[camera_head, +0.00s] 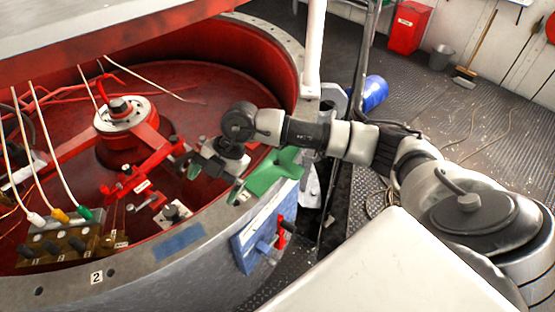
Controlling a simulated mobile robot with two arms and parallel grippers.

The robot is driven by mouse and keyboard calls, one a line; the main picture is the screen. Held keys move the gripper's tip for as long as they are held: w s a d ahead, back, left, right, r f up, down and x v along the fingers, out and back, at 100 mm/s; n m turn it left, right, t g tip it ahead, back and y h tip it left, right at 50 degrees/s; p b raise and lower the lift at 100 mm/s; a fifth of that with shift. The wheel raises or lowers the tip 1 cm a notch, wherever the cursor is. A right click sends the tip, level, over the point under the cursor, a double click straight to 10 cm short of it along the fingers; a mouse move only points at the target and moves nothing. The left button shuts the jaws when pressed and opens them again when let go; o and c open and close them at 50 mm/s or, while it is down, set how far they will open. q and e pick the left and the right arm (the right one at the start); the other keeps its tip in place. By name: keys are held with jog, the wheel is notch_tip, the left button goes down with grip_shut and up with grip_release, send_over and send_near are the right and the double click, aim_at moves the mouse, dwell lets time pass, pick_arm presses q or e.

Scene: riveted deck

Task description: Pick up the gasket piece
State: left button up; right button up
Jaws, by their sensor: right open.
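No piece is labelled as the gasket. A flat green piece (272,172) with an irregular outline lies on the rim of the big round vessel and may be the gasket piece; I cannot tell for sure. My right gripper (214,180) hangs over the near inner edge of the vessel, just left of the green piece. Its fingers are spread, with nothing seen between them. My wrist is above and partly in front of the green piece's left end. My left gripper is not in view.
The vessel's grey rim (180,250) surrounds a red interior with a central hub (125,112), red clamps and cables. A blue bracket with a red handle (284,232) is on the outer wall. A connector block (70,243) stands at left. A pale panel overhangs at top left.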

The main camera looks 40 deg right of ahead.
jog(key=w+d+r+m+h, duration=0.1)
jog(key=w+d+m+h, duration=0.15)
jog(key=d+h, duration=0.65)
jog(key=y+p, duration=0.1)
jog(key=y, duration=0.2)
send_over(256, 184)
jog(key=shift+m, duration=0.35)
jog(key=f, duration=0.4)
jog(key=shift+w+d+f, duration=0.3)
jog(key=shift+w, duration=0.05)
jog(key=f, duration=0.1)
jog(key=f+p, duration=0.1)
jog(key=f, duration=0.2)
jog(key=shift+s+a+f+p, duration=0.25)
jog(key=shift+s+f+p, duration=0.1)
jog(key=shift+f+p, duration=0.05)
jog(key=shift+f, duration=0.45)
jog(key=c, duration=1.1)
